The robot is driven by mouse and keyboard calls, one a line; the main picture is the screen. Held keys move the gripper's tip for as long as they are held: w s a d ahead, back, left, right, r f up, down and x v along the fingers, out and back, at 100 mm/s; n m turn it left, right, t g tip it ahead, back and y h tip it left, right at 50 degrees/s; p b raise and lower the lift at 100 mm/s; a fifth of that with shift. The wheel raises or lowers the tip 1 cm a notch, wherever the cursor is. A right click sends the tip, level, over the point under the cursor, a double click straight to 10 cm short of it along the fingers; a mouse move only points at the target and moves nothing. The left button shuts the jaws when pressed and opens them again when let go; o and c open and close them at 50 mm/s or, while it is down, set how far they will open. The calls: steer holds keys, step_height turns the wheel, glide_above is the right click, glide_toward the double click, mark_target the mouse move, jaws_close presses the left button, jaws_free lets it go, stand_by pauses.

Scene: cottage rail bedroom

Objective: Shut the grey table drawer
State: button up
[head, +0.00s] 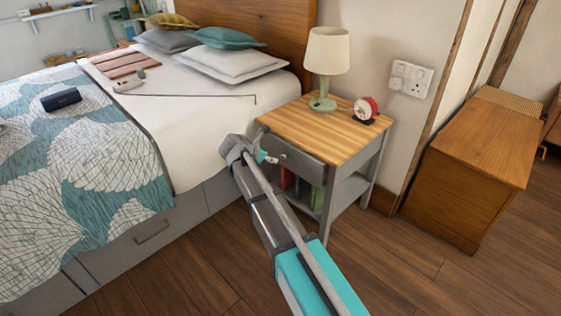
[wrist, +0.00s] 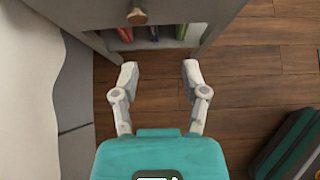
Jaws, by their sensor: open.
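The grey drawer (head: 304,168) is in the front of the bedside table (head: 342,133), under its striped wooden top. Its round knob (head: 283,156) shows in the head view. In the wrist view the knob (wrist: 137,16) is at the top edge, on the grey drawer front (wrist: 185,11). How far the drawer stands out is hard to tell. My gripper (head: 264,157) is by the left part of the drawer front in the head view. In the wrist view my gripper (wrist: 159,72) is open and empty, its fingers apart, with the knob beyond them and slightly left.
Books (wrist: 153,33) are on the shelf below. The bed (head: 190,200) is close on the left. A wooden chest (head: 470,170) stands right.

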mark_target(282, 159)
steer(key=shift+o, duration=0.7)
steer(key=shift+t+h, duration=0.7)
steer(key=f+b, duration=0.1)
steer(key=a+f+b, duration=0.1)
steer(key=b, duration=0.1)
steer(key=w+a+f+b, duration=0.1)
steer(key=b, duration=0.1)
steer(key=shift+f, duration=0.25)
steer(key=b, duration=0.1)
steer(key=a+t+h+b, duration=0.1)
steer(key=shift+w+a+f+b, duration=0.2)
steer(key=shift+a+f+b, duration=0.05)
steer(key=shift+b, duration=0.15)
steer(key=b+x, duration=0.5)
steer(key=x, duration=0.9)
steer(key=shift+a, duration=0.1)
steer(key=shift+a, duration=0.1)
jaws_close()
